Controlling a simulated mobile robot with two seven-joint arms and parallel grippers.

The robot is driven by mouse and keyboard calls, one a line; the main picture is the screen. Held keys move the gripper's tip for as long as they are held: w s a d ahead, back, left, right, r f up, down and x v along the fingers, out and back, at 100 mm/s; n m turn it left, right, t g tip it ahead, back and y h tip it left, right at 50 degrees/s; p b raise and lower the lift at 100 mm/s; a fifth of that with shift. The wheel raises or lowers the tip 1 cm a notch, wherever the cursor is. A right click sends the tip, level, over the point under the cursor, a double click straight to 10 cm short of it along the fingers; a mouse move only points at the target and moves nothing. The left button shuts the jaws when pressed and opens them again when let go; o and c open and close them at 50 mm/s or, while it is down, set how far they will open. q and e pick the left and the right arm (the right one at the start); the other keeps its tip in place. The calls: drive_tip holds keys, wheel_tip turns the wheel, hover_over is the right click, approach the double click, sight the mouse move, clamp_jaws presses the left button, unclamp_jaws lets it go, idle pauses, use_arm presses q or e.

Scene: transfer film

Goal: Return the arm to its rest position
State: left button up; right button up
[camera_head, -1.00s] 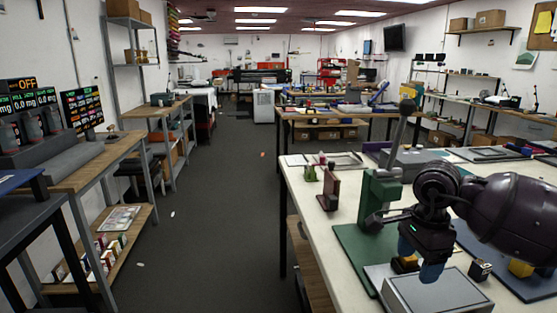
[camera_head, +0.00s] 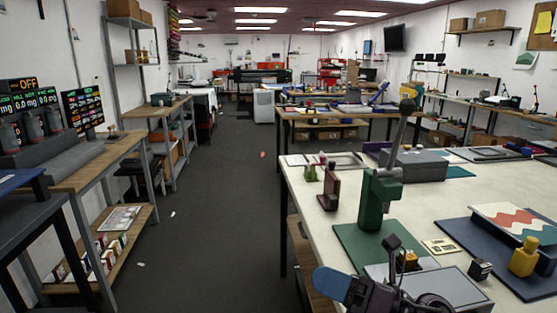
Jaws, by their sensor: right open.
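My right gripper (camera_head: 358,272) is low in the head view, at the front edge of the white table (camera_head: 315,232). A blue fingertip points left, and the jaws are open with nothing seen between them. The rest of my right arm is cut off by the bottom edge. The gripper is in front of the green lever press (camera_head: 378,200) and partly covers the grey flat box (camera_head: 445,283). My left gripper is out of view.
A navy mat (camera_head: 462,232) holds a red, white and teal patterned block (camera_head: 512,219) and a yellow bottle (camera_head: 524,258). A small black cube (camera_head: 480,269) stands near the grey box. The aisle floor (camera_head: 225,220) on the left is mostly clear.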

drive_tip(key=s+d+f+m+t+h, duration=0.1)
drive_tip(key=d+f+m+t+h, duration=0.4)
drive_tip(key=d+m+h, duration=0.8)
drive_tip(key=s+d+f+m+t+h, duration=0.2)
drive_tip(key=d+f+m+t+h, duration=0.4)
drive_tip(key=m, duration=1.3)
drive_tip(key=s+d+f+m+g+h, duration=0.1)
drive_tip(key=s+f+m+g, duration=0.3)
drive_tip(key=s+f+g, duration=0.55)
drive_tip(key=s+f+m+g, duration=0.5)
drive_tip(key=s+g, duration=0.1)
drive_tip(key=s, duration=0.6)
drive_tip(key=w+f+n+t, duration=0.1)
drive_tip(key=w+f+t, duration=0.6)
drive_tip(key=f, duration=0.3)
drive_tip(key=shift+w+f+t, duration=0.25)
drive_tip(key=shift+w+t, duration=0.05)
drive_tip(key=shift+t, duration=0.45)
